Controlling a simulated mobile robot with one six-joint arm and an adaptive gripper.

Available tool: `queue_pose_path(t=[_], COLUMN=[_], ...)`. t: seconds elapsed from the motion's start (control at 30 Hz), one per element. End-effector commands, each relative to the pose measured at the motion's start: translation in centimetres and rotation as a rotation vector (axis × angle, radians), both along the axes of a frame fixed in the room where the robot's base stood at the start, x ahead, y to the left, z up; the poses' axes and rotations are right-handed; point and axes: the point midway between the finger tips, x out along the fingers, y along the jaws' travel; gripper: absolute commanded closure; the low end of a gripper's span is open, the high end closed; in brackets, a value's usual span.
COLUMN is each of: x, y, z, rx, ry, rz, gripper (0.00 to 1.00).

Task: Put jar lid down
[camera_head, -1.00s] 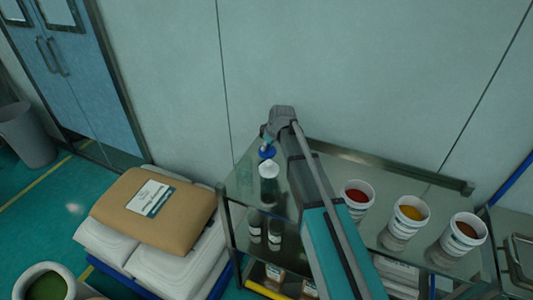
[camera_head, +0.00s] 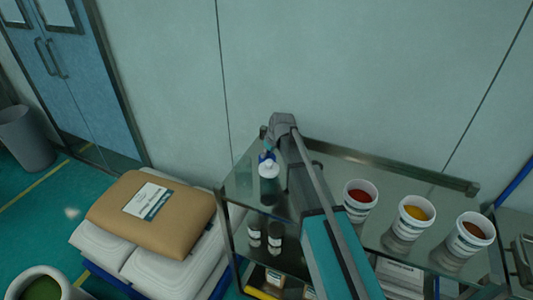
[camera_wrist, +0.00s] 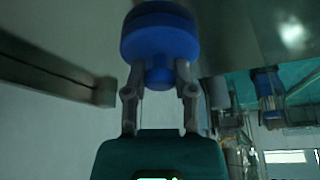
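The jar lid (camera_wrist: 160,38) is blue and round with a knob, and fills the upper middle of the wrist view. My gripper (camera_wrist: 159,78) is shut on the knob, one finger on each side. In the head view the lid (camera_head: 266,157) is a small blue shape close behind the top of a glass jar with white contents (camera_head: 268,170). Whether the lid touches the shelf cannot be told. My arm hides part of the shelf, and my fingers are hardly visible in the head view.
The glass-topped rack (camera_head: 330,160) stands against the wall. Three open tubs stand on its right: red (camera_head: 360,194), yellow (camera_head: 416,212) and brown (camera_head: 474,230). Two small jars (camera_head: 265,236) are on a lower shelf. Sacks (camera_head: 152,208) are stacked at the left.

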Motion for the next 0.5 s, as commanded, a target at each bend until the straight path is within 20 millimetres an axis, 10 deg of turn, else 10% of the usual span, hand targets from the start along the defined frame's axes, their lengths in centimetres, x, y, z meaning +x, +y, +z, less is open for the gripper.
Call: queue_pose_path(t=[0.17,0.5], x=[0.0,0.0], y=[0.01,0.03], z=[0.04,0.05], rx=[0.0,0.0], ry=[0.0,0.0], rz=[0.0,0.0], gripper=[0.32,0.32])
